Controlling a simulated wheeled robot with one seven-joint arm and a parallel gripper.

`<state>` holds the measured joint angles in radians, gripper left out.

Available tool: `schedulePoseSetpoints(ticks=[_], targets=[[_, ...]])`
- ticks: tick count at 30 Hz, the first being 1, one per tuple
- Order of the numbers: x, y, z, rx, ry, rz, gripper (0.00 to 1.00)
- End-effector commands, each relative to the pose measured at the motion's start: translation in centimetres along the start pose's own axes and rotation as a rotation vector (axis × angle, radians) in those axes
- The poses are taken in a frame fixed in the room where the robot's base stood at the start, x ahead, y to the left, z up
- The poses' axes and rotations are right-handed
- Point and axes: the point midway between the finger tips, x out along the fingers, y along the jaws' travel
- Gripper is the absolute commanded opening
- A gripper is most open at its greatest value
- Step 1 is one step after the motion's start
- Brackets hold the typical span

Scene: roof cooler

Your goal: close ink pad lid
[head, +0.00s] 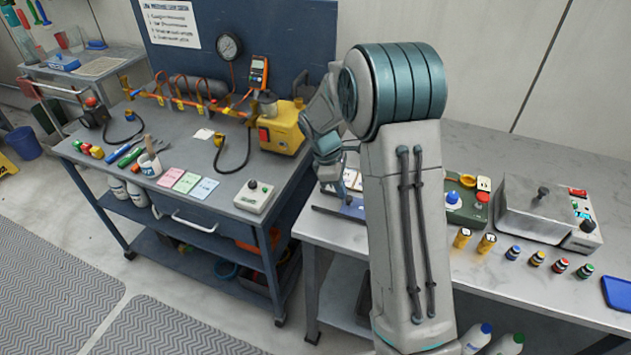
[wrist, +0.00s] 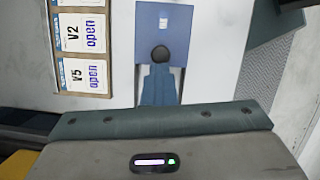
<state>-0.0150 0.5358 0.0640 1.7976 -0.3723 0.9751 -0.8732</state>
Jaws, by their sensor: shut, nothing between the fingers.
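A blue, flat piece with a small white label, which looks like the ink pad or its lid (wrist: 178,18), lies on the pale bench top in the wrist view. Its blue surface also shows in the head view (head: 354,211), partly hidden behind my arm. A round black knob or tip (wrist: 160,53) shows against its near part. My gripper (wrist: 160,68) has its blue fingers together and empty, right at the knob; I cannot tell whether they touch it. In the head view my gripper (head: 346,192) points down over the blue piece. How far the lid stands open is unclear.
A wooden rack with cards reading "V2 open" and "V5 open" (wrist: 82,45) lies left of the blue piece. A green control box (head: 462,205), small bottles (head: 537,259) and a metal machine (head: 540,208) stand to the right. A gap separates the bench from the dark workbench (head: 120,175).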

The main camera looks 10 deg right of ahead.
Motion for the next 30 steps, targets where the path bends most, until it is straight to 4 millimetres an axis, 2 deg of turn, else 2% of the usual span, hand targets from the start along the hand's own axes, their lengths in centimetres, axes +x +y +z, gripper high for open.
schedulePoseSetpoints(ticks=[1,5,11,13,22,25,30], targets=[[0.5,-0.4,-0.1,-0.002,-0.003,-0.014,0.00],[0.4,-0.5,-0.3,-0.001,-0.003,-0.016,0.00],[-1.3,-0.5,-2.6,-0.003,-0.001,-0.008,0.00],[-2.3,-0.5,-3.5,0.000,0.000,-0.003,0.00],[-8.9,-0.1,-2.9,0.012,0.002,-0.002,0.00],[-10.3,-0.1,-2.9,0.010,0.001,-0.002,0.00],[-11.5,-0.1,-3.0,0.008,0.001,-0.003,0.00]])
